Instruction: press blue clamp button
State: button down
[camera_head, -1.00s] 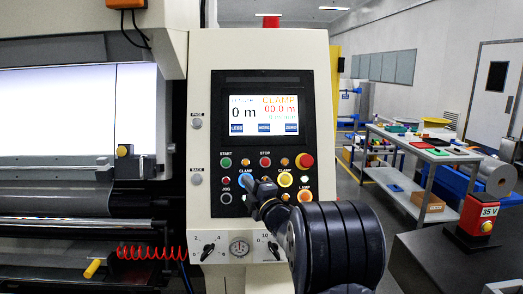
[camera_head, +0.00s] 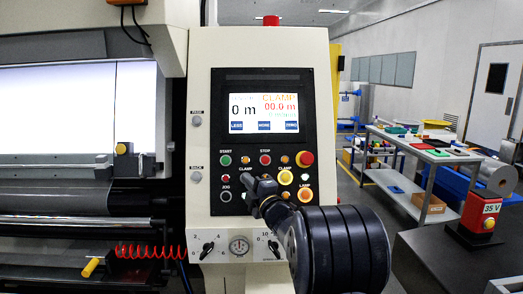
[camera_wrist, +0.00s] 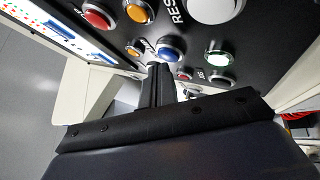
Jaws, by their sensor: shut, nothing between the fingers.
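The blue clamp button (camera_wrist: 170,49) shows in the wrist view as a round blue cap in a pale ring on the dark panel. My gripper (camera_wrist: 158,68) is shut and empty, with its fingertips at the lower left edge of that button in the picture. I cannot tell whether they touch it.
The control panel (camera_head: 203,70) has a lit screen (camera_head: 263,113). Close around my fingers are a green button (camera_head: 226,160), a red button (camera_head: 265,160), a yellow button (camera_head: 285,178) and a black jog button (camera_head: 226,196). A larger red knob (camera_head: 305,159) stands out at the right.

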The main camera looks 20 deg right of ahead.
jog(key=s+a+r+b, duration=0.1)
jog(key=s+a+r, duration=0.1)
jog(key=s, duration=0.3)
jog(key=shift+r+b, duration=0.15)
jog(key=shift+b, duration=0.25)
jog(key=shift+s+a+r, duration=0.1)
jog(key=shift+r, duration=0.05)
dwell(1.8)
